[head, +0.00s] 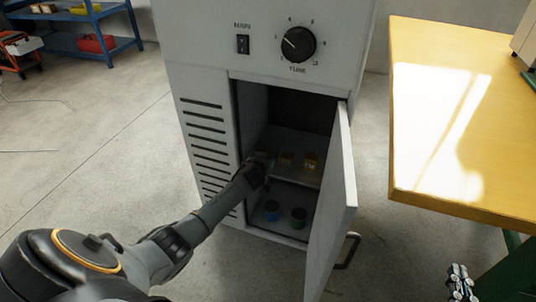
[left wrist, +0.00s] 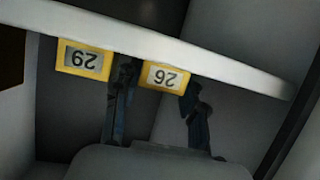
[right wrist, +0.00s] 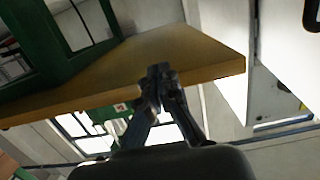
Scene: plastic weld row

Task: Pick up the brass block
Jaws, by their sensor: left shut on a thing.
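My left gripper (head: 256,172) reaches through the open door into the grey cabinet, at the upper shelf. In the left wrist view its fingers (left wrist: 157,82) stand apart, below the pale shelf edge. I cannot pick out the brass block for certain in any view. My right gripper (head: 461,284) is at the lower right, away from the cabinet. In the right wrist view its fingertips (right wrist: 157,76) are together, with nothing seen between them.
Yellow number tags (head: 311,160) sit at the upper shelf; two read 29 (left wrist: 84,60) and 26 (left wrist: 165,76). Below stand a blue item (head: 271,210) and a dark green item (head: 298,216). The cabinet door (head: 332,215) stands open, left of the yellow bench (head: 430,170).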

